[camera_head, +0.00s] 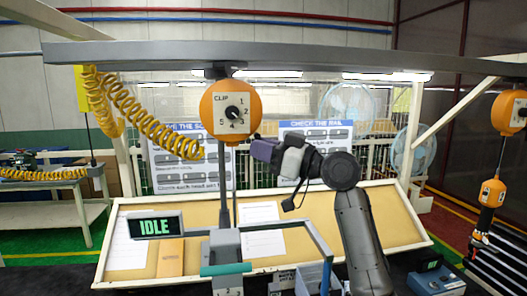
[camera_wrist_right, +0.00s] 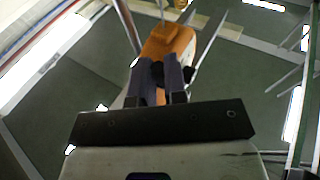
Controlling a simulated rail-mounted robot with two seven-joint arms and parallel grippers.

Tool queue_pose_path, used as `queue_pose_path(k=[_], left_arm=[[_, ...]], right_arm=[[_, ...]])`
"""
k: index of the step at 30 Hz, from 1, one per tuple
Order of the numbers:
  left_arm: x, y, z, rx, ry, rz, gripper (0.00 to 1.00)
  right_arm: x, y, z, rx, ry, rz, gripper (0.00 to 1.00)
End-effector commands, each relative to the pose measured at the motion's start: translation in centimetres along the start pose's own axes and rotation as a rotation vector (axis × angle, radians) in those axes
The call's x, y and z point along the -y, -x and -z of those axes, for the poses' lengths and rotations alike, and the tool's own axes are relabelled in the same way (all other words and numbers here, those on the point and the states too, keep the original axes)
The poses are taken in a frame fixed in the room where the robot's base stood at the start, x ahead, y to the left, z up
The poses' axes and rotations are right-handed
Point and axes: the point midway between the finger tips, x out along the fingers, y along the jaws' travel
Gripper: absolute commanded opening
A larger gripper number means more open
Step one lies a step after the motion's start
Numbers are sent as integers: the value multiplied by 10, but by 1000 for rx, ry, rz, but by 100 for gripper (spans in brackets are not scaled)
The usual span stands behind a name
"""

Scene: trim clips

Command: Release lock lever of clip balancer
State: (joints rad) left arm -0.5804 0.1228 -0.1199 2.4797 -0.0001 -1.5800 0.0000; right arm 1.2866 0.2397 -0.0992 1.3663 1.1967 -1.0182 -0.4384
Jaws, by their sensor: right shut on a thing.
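The clip balancer (camera_head: 214,103) is a round orange housing marked CLIP, with a numbered dial and black knob, hanging from the overhead rail. My right gripper (camera_head: 257,149) is at its lower right side, coming in from the right. In the right wrist view the orange housing (camera_wrist_right: 168,45) lies just beyond the two dark fingers of the right gripper (camera_wrist_right: 160,70). The fingers are close together, shut on the lock lever, which is mostly hidden between them. My left gripper is not in view.
A grey tool with a teal bar (camera_head: 225,269) hangs below the balancer, before a tilted tan board (camera_head: 128,258). A second orange balancer (camera_head: 510,112) hangs at right. A yellow coiled hose (camera_head: 150,125) droops at left.

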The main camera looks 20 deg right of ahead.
Motion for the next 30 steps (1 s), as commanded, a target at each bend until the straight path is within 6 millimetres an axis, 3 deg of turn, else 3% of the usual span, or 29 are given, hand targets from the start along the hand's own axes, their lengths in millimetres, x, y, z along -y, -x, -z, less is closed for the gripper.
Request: queue_pose_path(k=[3,4,11,22,30], left_arm=[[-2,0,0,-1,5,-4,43],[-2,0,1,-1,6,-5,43],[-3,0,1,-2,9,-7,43],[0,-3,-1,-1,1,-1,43],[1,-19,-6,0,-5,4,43]], right_arm=[[0,0,0,-1,-1,1,0],[0,0,0,-1,-1,1,14],[0,0,0,0,0,1,37],[-1,8,-1,0,1,-1,37],[-1,56,-3,1,3,-2,37]])
